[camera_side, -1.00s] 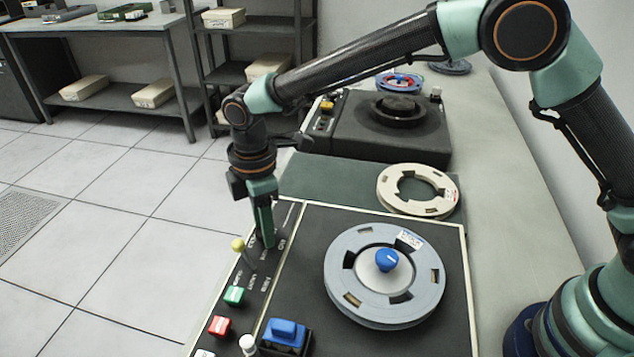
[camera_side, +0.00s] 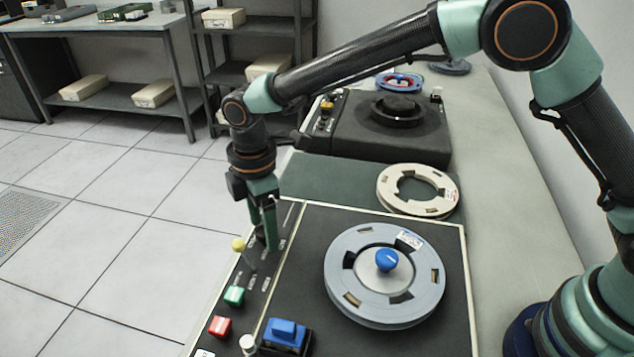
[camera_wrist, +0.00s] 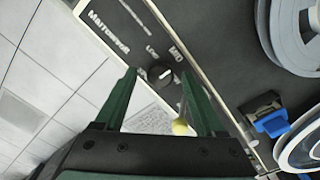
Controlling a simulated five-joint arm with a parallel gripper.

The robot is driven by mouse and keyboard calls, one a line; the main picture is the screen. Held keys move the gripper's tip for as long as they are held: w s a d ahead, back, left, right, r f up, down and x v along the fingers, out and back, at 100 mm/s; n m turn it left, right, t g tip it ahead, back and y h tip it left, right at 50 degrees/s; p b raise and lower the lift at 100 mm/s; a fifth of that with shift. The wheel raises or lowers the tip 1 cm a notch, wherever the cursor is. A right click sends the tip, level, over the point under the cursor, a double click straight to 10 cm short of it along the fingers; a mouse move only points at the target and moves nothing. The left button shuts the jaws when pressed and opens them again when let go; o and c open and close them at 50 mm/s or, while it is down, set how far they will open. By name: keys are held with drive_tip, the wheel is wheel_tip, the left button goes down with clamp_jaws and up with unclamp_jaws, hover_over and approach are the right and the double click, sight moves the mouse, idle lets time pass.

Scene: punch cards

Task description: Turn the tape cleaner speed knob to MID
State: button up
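The speed knob (camera_wrist: 159,74) is a small dark round knob with a white mark, on the dark control panel (camera_wrist: 215,75) in the wrist view. White labels LOW (camera_wrist: 151,52) and MID (camera_wrist: 175,52) are beside it. The white mark is on the knob's right part in this view; I cannot tell its exact setting. My gripper (camera_wrist: 158,72) is open, with the knob between its fingertips in this view, apart from both. In the side view my gripper (camera_side: 263,240) points down over the panel's left strip and hides the knob.
A yellow-tipped lever (camera_side: 238,245), green button (camera_side: 234,295), red button (camera_side: 219,326) and blue switch (camera_side: 284,330) stand nearby. A grey reel with a blue hub (camera_side: 386,260) sits to the right. A cream reel (camera_side: 418,190) lies behind.

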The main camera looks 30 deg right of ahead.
wheel_tip(320, 180, up, 12)
idle(0.6)
drive_tip(key=shift+d+r, duration=0.1)
drive_tip(key=shift+r, duration=0.05)
drive_tip(key=s+d+r+m+t, duration=0.1)
drive_tip(key=d+r+m, duration=0.15)
drive_tip(key=d, duration=0.35)
drive_tip(key=s+d+r+m+t+y, duration=0.1)
drive_tip(key=d+r+m, duration=0.15)
drive_tip(key=d, duration=0.25)
drive_tip(key=s+d+r+m+t, duration=0.1)
drive_tip(key=d+r+m, duration=0.15)
drive_tip(key=d, duration=0.35)
drive_tip(key=s+d+f+m+t+h, duration=0.1)
drive_tip(key=s+d+f+m, duration=0.3)
drive_tip(key=s+d+m, duration=0.6)
drive_tip(key=shift+d+t, duration=0.8)
drive_tip(key=shift+d, duration=0.45)
